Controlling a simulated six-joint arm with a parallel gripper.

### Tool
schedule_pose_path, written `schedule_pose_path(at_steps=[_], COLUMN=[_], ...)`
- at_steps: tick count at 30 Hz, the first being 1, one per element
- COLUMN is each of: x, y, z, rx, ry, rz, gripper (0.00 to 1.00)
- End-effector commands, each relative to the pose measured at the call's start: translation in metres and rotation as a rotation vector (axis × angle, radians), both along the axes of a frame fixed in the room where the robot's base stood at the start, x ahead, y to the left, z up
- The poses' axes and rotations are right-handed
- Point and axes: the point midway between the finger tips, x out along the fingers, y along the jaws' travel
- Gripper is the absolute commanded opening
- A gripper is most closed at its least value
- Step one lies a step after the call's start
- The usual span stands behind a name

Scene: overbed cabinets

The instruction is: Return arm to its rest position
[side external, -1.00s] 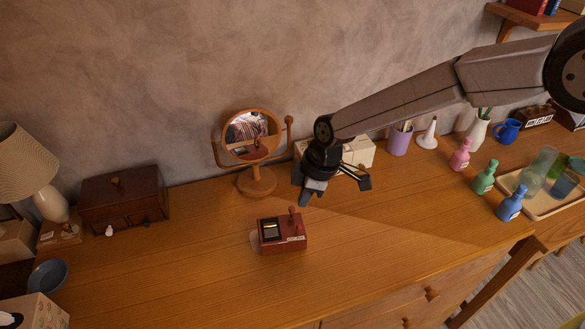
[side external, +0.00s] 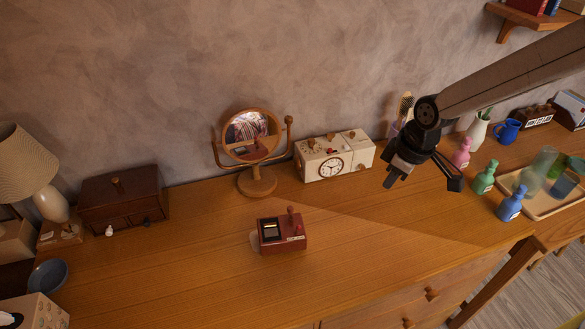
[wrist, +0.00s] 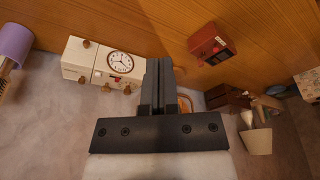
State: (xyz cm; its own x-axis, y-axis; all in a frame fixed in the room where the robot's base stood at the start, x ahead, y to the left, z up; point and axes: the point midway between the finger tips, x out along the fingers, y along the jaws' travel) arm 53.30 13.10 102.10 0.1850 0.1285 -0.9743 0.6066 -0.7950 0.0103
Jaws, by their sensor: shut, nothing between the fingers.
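My gripper (side external: 388,182) hangs above the right part of the wooden dresser top, to the right of the white clock box and in front of the purple cup, which it mostly hides in the side view. Its fingers are together with nothing between them, and they also show shut in the wrist view (wrist: 158,85). It touches nothing that I can make out.
The dresser top (side external: 180,270) holds a small red device (side external: 282,233), a round mirror (side external: 257,181), a white clock box (side external: 335,163) and a dark wooden box (side external: 122,200). Pink, green and blue bottles (side external: 511,206) stand near a tray (side external: 545,208) at right.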

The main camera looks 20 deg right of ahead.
Motion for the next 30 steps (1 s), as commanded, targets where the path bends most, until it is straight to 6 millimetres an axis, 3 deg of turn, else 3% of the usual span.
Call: schedule_pose_path(at_steps=[1,6,15,21,30], x=[-0.010,-0.047,-0.115,-0.139,-0.142], y=[-0.016,-0.061,-0.117,-0.130,-0.132], z=[0.005,0.012,0.015,0.013,0.012], rx=[0.000,-0.002,0.006,0.011,0.011], ry=[-0.001,0.002,-0.001,-0.002,-0.001], rz=[-0.059,-0.252,-0.549,-0.641,-0.654], gripper=[0.00,0.00,0.00,0.00,0.00])
